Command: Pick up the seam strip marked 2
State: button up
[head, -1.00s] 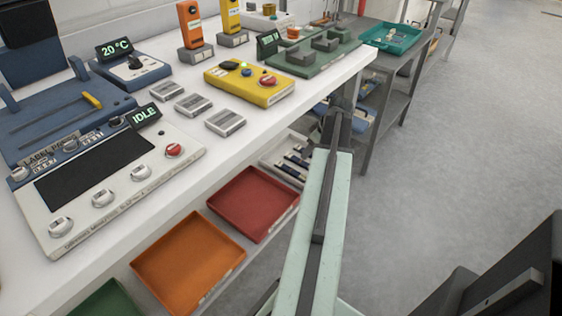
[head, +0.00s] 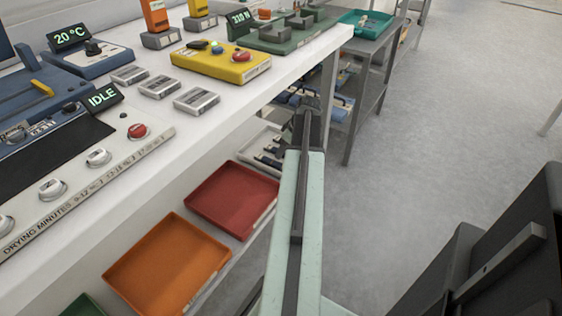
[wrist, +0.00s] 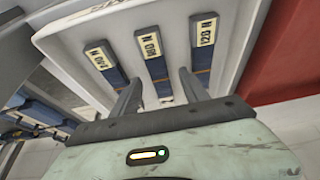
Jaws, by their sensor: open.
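I cannot read a plain 2 on any piece. In the wrist view a white tray (wrist: 62,42) holds three dark blue strips with cream labels. The left strip (wrist: 107,62) seems to read 240 N, the middle strip (wrist: 155,62) 180 N, the right strip (wrist: 205,52) 120 N. My gripper (wrist: 161,82) is open and empty, its fingers apparently either side of the middle strip's lower part; contact is unclear. In the head view the white tray (head: 248,146) is partly hidden by my arm. Three grey labelled blocks (head: 159,88) lie on the bench; their marks are too small to read.
A red tray (head: 232,198) and an orange tray (head: 165,262) sit on the shelf below the white bench (head: 225,130). A yellow control box (head: 220,62) stands on the bench. A grey rack (head: 372,75) stands beyond.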

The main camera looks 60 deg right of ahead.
jog(key=shift+w+f, duration=0.1)
jog(key=shift+f, duration=0.2)
jog(key=shift+c, duration=0.3)
grip_shut()
jog(key=shift+r, duration=0.1)
jog(key=shift+r+p, duration=0.25)
jog(key=shift+p, duration=0.25)
notch_tip(320, 180, up, 3)
jog(key=p, duration=0.3)
jog(key=shift+r, duration=0.15)
jog(key=s+d+r+p, duration=0.1)
jog(key=s+d, duration=0.1)
jog(key=s, duration=1.4)
jog(key=shift+d, duration=0.3)
